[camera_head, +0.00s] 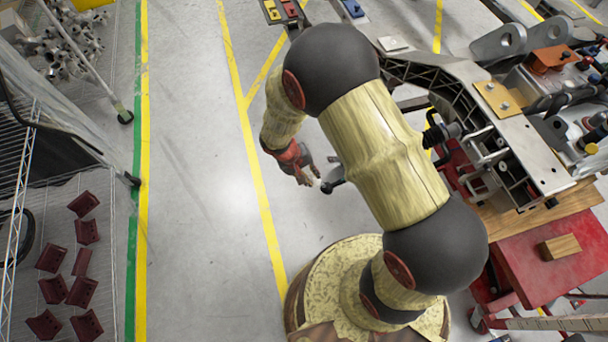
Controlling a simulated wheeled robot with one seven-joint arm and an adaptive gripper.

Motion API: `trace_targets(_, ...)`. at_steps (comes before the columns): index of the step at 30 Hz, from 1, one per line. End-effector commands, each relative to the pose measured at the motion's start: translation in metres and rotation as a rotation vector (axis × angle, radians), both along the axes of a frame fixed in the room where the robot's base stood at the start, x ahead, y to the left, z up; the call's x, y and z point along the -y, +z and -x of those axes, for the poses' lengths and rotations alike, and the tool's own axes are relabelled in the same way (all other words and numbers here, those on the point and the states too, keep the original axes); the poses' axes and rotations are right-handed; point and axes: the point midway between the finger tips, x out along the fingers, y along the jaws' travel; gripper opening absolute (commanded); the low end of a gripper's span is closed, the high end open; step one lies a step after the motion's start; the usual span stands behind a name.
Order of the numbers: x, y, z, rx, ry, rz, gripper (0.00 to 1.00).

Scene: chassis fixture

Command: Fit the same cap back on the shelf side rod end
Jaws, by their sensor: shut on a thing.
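My gripper (309,177) is near the middle of the view, left of my bent arm. Its fingers are shut on the cap, of which only a small pale bit (316,172) shows between and beside the fingertips. Just right of the fingertips is the shelf-side rod end (328,187), dark and rounded, on a short grey and black piece that runs behind my arm. Gripper and rod end look close together, with the cap on the side toward the rod. I cannot tell whether they touch. My arm hides the rest of the rod.
The metal chassis (510,150) fills the right side, with a red stand (530,255) and a wooden block (560,247) below it. A wire shelf (75,190) with several dark red brackets stands at the left. The grey floor between is clear.

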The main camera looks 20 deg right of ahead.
Motion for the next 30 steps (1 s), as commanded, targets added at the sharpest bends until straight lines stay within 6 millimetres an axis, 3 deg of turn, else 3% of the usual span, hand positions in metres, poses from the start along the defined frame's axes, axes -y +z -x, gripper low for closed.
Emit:
trace_targets(14,0.004,-0.002,-0.002,-0.011,-0.095,0.072,0.02)
trace_targets(30,0.018,-0.033,0.001,-0.01,-0.094,0.071,0.02)
